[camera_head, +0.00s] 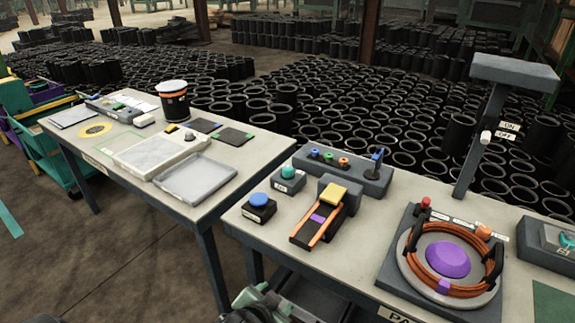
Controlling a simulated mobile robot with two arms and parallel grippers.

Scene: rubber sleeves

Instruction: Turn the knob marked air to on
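A small white knob (486,137) sits on the grey upright post at the back of the right-hand table. Two small labels stand to its right: the ON label (510,126) above and the OFF label (503,138) below. I cannot read a mark for air on it, and the knob is too small to tell which label it points to. Neither of my grippers shows clearly; only dark and green machine parts, which I cannot identify, show at the bottom edge.
The right table (345,262) holds a round stand with an orange coil (405,250) and purple dome (447,259) in front of the post, a red knob (425,203), and a grey block with several coloured pegs (343,162). A left table (85,140) stands beside it. Black sleeves fill the floor behind.

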